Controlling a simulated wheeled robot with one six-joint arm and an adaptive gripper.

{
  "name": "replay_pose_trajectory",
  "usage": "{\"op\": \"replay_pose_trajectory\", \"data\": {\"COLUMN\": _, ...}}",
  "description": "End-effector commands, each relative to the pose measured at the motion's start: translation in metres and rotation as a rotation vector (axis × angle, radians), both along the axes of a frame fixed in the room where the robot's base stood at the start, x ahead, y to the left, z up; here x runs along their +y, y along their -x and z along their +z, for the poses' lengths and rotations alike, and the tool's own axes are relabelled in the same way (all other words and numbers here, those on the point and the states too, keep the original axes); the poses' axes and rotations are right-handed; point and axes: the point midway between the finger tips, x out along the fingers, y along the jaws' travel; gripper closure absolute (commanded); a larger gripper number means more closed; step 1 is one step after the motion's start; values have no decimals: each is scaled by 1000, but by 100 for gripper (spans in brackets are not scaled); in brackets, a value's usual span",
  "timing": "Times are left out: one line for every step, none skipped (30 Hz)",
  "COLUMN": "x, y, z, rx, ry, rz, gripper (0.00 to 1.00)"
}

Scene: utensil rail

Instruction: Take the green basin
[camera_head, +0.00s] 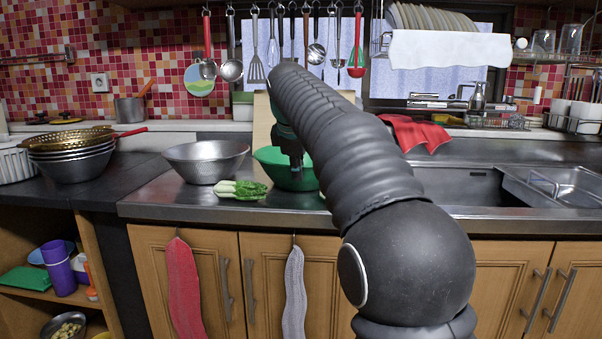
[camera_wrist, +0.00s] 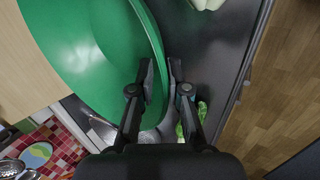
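The green basin (camera_head: 270,157) sits on the metal counter, in front of a wooden board, partly hidden by my arm. In the wrist view the basin (camera_wrist: 85,50) fills the upper left. My gripper (camera_head: 296,165) reaches down at its rim. In the wrist view my gripper (camera_wrist: 163,72) has one finger inside the basin and the other outside, close together with the rim between them. They look closed on the rim. I cannot tell whether the basin is lifted off the counter.
A sink (camera_head: 462,185) is to the right, with a red cloth (camera_head: 415,132) behind. Utensils hang from the rail above. Stacked bowls (camera_head: 73,160) stand at far left.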

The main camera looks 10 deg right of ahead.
Motion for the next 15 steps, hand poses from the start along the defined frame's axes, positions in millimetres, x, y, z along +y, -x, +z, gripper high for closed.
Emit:
{"op": "replay_pose_trajectory", "data": {"x": 0, "y": -1, "z": -2, "rx": 0, "ry": 0, "rz": 0, "gripper": 84}}
{"op": "replay_pose_trajectory", "data": {"x": -1, "y": -2, "z": -3, "rx": 0, "ry": 0, "rz": 0, "gripper": 84}}
{"op": "replay_pose_trajectory", "data": {"x": -1, "y": -3, "z": -5, "rx": 0, "ry": 0, "rz": -1, "gripper": 84}}
{"op": "replay_pose_trajectory", "data": {"x": -2, "y": -4, "z": -7, "rx": 0, "ry": 0, "rz": -1, "gripper": 84}}
{"op": "replay_pose_trajectory", "data": {"x": -2, "y": -6, "z": -9, "rx": 1, "ry": -1, "rz": -1, "gripper": 84}}
{"op": "replay_pose_trajectory", "data": {"x": -3, "y": -8, "z": -13, "rx": 2, "ry": 0, "rz": -1, "gripper": 84}}
{"op": "replay_pose_trajectory", "data": {"x": -4, "y": -10, "z": -16, "rx": 2, "ry": 0, "rz": -1, "gripper": 84}}
{"op": "replay_pose_trajectory", "data": {"x": -5, "y": -13, "z": -20, "rx": 2, "ry": 0, "rz": -1, "gripper": 84}}
{"op": "replay_pose_trajectory", "data": {"x": -6, "y": -16, "z": -24, "rx": 1, "ry": 0, "rz": -2, "gripper": 84}}
{"op": "replay_pose_trajectory", "data": {"x": -7, "y": -19, "z": -28, "rx": 1, "ry": 0, "rz": -2, "gripper": 84}}
{"op": "replay_pose_trajectory", "data": {"x": -8, "y": -20, "z": -32, "rx": 2, "ry": -1, "rz": -2, "gripper": 84}}
{"op": "replay_pose_trajectory", "data": {"x": -9, "y": -23, "z": -37, "rx": 2, "ry": 0, "rz": -1, "gripper": 84}}
{"op": "replay_pose_trajectory", "data": {"x": -9, "y": -24, "z": -40, "rx": 2, "ry": 0, "rz": -1, "gripper": 84}}
{"op": "replay_pose_trajectory", "data": {"x": -10, "y": -26, "z": -42, "rx": 1, "ry": -1, "rz": -1, "gripper": 84}}
{"op": "replay_pose_trajectory", "data": {"x": -10, "y": -27, "z": -44, "rx": 1, "ry": -1, "rz": -1, "gripper": 84}}
